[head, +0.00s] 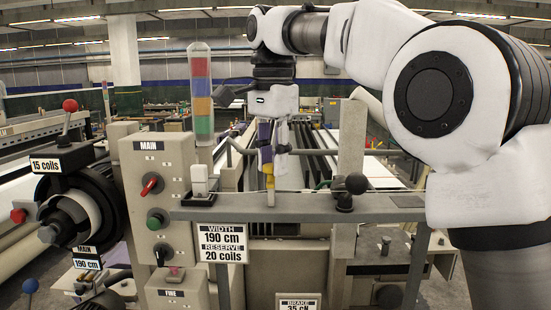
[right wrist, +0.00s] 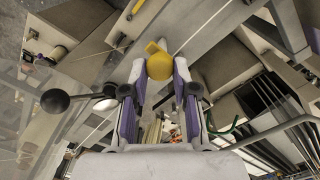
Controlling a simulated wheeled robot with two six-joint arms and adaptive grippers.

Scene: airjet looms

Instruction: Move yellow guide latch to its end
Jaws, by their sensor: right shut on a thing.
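The yellow guide latch (head: 269,169) stands at the grey rail (head: 300,213) in the head view, just left of the rail's middle. In the right wrist view its yellow rounded top (right wrist: 159,66) sits between the fingertips. My right gripper (head: 268,158) points down from above and is shut on the latch; in the right wrist view the purple-padded fingers (right wrist: 160,72) flank it closely. The fingers hide part of the latch. My left gripper is not in view.
A white block (head: 200,180) sits at the rail's left end, and a black ball knob (head: 356,184) stands right of the gripper. A control box (head: 160,190) with a red switch and a signal tower (head: 200,95) are on the left. A width sign (head: 222,243) hangs below the rail.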

